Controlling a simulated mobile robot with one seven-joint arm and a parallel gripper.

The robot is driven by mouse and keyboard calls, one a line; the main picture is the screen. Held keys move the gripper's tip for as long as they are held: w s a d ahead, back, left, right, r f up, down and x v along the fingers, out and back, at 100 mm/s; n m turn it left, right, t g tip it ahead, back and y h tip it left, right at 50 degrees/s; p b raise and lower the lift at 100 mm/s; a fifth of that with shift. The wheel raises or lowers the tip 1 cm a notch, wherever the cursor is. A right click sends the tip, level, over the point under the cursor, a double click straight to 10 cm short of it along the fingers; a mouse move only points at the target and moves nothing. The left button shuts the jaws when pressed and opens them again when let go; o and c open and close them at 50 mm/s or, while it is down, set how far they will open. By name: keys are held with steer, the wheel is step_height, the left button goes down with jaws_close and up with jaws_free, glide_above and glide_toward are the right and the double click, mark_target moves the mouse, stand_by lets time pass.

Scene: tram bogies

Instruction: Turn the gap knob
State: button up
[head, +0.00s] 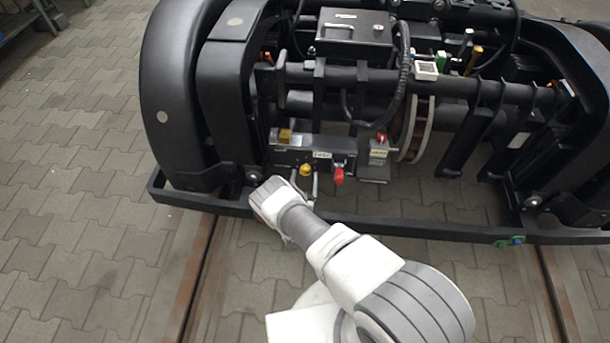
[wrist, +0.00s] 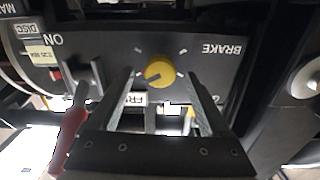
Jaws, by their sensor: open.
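The gap knob seems to be the round yellow knob (wrist: 161,72) on a dark panel (wrist: 215,72), with a dark pointer line across its face and pale tick marks around it. It also shows as a small yellow spot (head: 305,170) low on the bogie in the head view. My gripper (wrist: 160,80) is open in the wrist view, with one finger on each side of the knob. I see a gap between each finger and the knob; how far the tips stand from the panel I cannot tell.
A red handle (wrist: 68,138) hangs beside the left finger in the wrist view; it is right of the knob in the head view (head: 338,175). Panel lettering, including BRAKE, appears upside down. The black frame bar (head: 420,229) crosses in front. Paving at left (head: 75,180) is clear.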

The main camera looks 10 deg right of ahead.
jaws_close()
stand_by(0.4)
